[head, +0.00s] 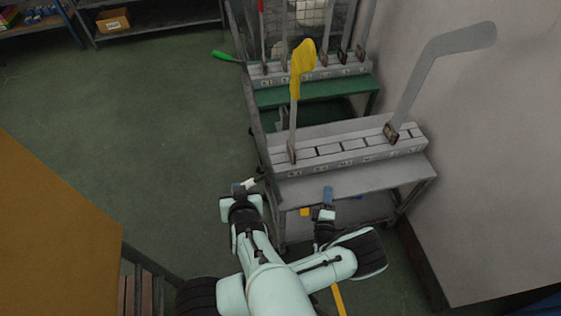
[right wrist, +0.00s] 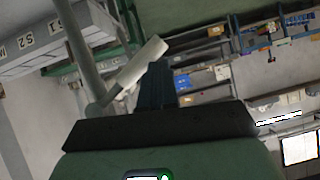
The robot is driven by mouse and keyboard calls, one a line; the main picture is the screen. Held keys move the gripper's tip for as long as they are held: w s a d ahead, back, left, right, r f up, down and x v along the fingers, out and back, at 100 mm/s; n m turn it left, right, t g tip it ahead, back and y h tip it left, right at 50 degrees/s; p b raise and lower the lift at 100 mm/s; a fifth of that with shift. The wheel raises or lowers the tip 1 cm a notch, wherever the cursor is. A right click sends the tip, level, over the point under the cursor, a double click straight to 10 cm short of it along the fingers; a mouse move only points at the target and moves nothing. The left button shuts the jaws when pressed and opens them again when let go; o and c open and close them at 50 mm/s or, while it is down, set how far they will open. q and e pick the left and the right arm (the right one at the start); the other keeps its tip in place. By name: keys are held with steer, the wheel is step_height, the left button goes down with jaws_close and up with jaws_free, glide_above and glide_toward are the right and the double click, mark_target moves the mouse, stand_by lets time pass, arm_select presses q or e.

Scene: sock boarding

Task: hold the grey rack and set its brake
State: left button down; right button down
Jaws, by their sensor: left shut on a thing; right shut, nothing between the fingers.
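The grey rack (head: 355,192) stands right of centre in the head view, with a lower shelf under its top. My left gripper (head: 327,194) is shut at the rack's front edge. The edge between its fingers is mostly hidden. My right gripper (head: 240,187) is shut and empty beside the rack's near left corner. A short pale bar (head: 250,183) is close to its fingertips. In the right wrist view, the pale bar (right wrist: 140,68) joins a grey post, just beyond the dark fingers (right wrist: 155,84). I cannot tell whether they touch.
A green rack (head: 315,92) stands directly behind. Boards rise from both racks, one with a yellow sock (head: 302,65). A wall is close on the right. A brown surface (head: 50,235) fills the lower left. Floor is open at the left, before shelving (head: 150,20).

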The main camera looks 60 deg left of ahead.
arm_select(q)
steer(key=shift+d, duration=0.1)
arm_select(e)
steer(key=shift+d+f, duration=0.1)
steer(key=shift+f, duration=0.15)
steer(key=w+d+r+m+g+y, duration=0.1)
steer(key=w+d+r, duration=0.15)
steer(key=r, duration=0.45)
steer(key=w+d+r+m+g, duration=0.1)
steer(key=w+r+m+g, duration=0.15)
steer(key=r, duration=0.45)
steer(key=d+f+v, duration=0.1)
steer(key=v, duration=0.8)
steer(key=w+d+m+t, duration=0.2)
steer(key=w+d, duration=0.1)
steer(key=w, duration=0.4)
steer(key=w+d+m+t, duration=0.3)
steer(key=w, duration=0.5)
steer(key=shift+d+f+t, duration=0.2)
steer(key=shift+f+t, duration=0.15)
